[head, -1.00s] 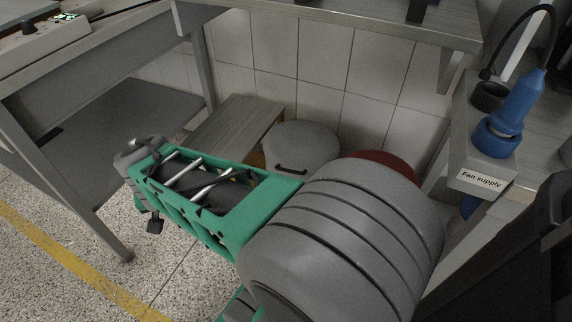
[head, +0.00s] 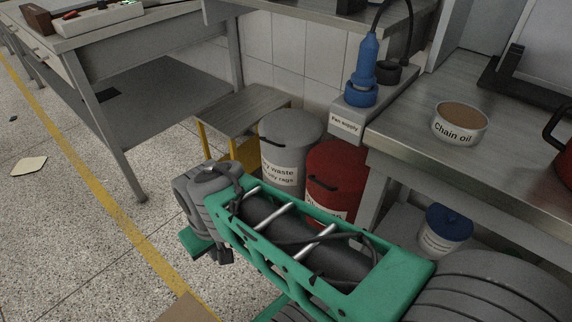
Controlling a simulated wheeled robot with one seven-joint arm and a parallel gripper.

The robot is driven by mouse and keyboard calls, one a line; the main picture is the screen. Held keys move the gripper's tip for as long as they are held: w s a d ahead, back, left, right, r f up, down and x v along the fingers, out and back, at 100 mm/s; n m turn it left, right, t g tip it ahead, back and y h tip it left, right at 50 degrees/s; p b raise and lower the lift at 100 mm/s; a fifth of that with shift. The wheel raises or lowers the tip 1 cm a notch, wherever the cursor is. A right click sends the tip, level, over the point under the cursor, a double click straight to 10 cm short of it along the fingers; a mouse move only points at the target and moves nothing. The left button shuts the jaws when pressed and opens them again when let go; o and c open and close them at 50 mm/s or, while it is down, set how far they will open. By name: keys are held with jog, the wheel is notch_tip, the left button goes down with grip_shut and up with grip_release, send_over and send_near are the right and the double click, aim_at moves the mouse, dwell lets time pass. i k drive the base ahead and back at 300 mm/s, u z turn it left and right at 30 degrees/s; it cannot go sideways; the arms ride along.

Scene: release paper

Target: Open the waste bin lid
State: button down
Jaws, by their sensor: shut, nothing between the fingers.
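The grey waste bin (head: 285,160) stands on the floor under the benches, with a label reading "Waste" and "oily rags" on its front. Its round grey lid (head: 292,126) looks shut and has a dark handle at its front left edge. A red bin (head: 335,173) with a dark handle on its lid stands close to its right, its lower part behind my arm. My green and grey arm stretches across the lower middle, in front of the bins. My gripper is not visible.
A small yellow-legged table (head: 240,108) stands left of the grey bin. A bench (head: 420,150) at the right bears a "Chain oil" tin (head: 459,124); a blue-lidded container (head: 444,230) stands beneath. A paper sheet (head: 29,166) lies on open floor at the left.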

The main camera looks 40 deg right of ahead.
aim_at(287, 128)
jog(key=u, duration=0.7)
jog(key=i, duration=0.7)
jog(key=z, duration=0.15)
